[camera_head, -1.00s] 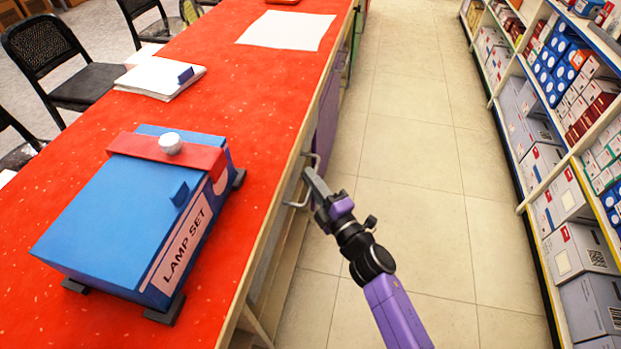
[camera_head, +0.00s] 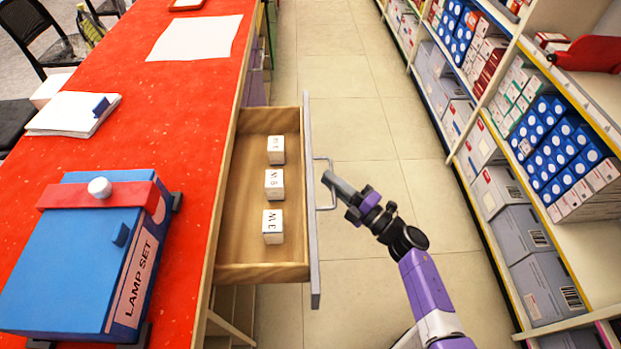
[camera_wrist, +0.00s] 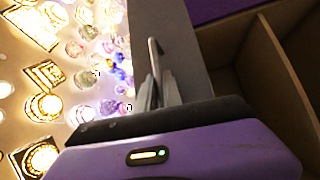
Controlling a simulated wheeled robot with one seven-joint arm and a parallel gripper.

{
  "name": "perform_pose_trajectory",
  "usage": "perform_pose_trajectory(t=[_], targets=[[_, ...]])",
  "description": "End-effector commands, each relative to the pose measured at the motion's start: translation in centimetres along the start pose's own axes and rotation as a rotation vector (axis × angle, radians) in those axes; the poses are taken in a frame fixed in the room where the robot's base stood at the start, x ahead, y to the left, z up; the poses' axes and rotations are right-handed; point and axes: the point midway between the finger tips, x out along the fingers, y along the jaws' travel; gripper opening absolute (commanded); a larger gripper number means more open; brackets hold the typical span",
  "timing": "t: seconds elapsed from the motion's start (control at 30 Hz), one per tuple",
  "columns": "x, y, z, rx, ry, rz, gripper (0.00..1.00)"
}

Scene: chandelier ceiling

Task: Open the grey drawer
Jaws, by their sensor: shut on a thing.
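The grey drawer (camera_head: 312,215) stands pulled out from the red-topped counter, with its wooden inside (camera_head: 248,190) in plain view. Three small white lettered boxes (camera_head: 274,185) lie in a row inside it. My gripper (camera_head: 328,179) is at the drawer's grey bar handle (camera_head: 325,160), on the outer side of the front panel, and is shut on it. In the wrist view, the fingers (camera_wrist: 158,92) close around the handle (camera_wrist: 155,62) beside the grey front panel (camera_wrist: 182,50).
A blue lamp set box (camera_head: 75,260) sits on the red counter (camera_head: 185,120), with a notebook (camera_head: 75,113) and a white sheet (camera_head: 195,38) farther back. Stocked shelves (camera_head: 500,150) line the right. Tiled floor (camera_head: 350,100) lies clear between.

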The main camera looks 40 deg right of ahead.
Motion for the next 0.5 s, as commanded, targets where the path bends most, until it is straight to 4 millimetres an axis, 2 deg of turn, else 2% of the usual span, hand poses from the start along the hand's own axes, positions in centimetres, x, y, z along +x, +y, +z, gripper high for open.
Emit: perform_pose_trajectory(t=[0.2, 0.5], targets=[[-1.2, 0.2, 1.3, 0.0, -0.003, -0.002, 0.0], [-1.5, 0.3, 1.6, -0.001, -0.002, -0.002, 0.0]])
